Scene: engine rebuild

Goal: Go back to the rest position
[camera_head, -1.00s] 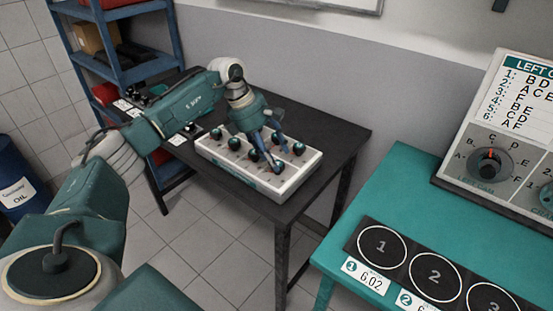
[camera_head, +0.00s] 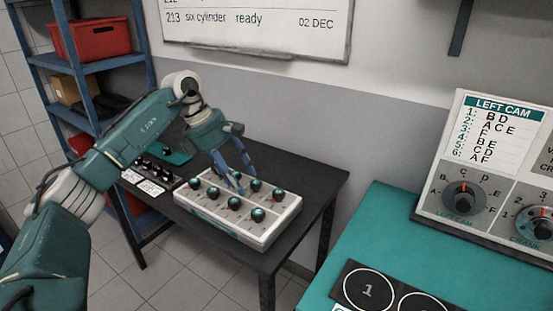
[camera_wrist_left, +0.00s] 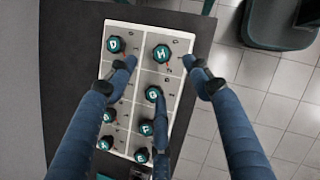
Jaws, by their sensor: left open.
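My left gripper (camera_head: 240,182) is above the far side of a white panel box (camera_head: 264,242) with several dark teal knobs. The box stands on a black table. In the left wrist view my left gripper (camera_wrist_left: 165,72) has its blue fingers spread, with nothing held between them. Below the fingers lie the knobs, among them knob D (camera_wrist_left: 114,44) at upper left and knob H (camera_wrist_left: 161,53) at upper right. The fingers hide parts of the lower knobs. My right gripper is not in view.
The black table (camera_head: 300,172) also bears a dark knob unit with white labels (camera_head: 150,187). A blue shelf rack (camera_head: 100,65) with a red bin (camera_head: 88,40) stands behind my left arm. A teal table (camera_head: 375,235) with a LEFT CAM panel (camera_head: 492,150) is at right.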

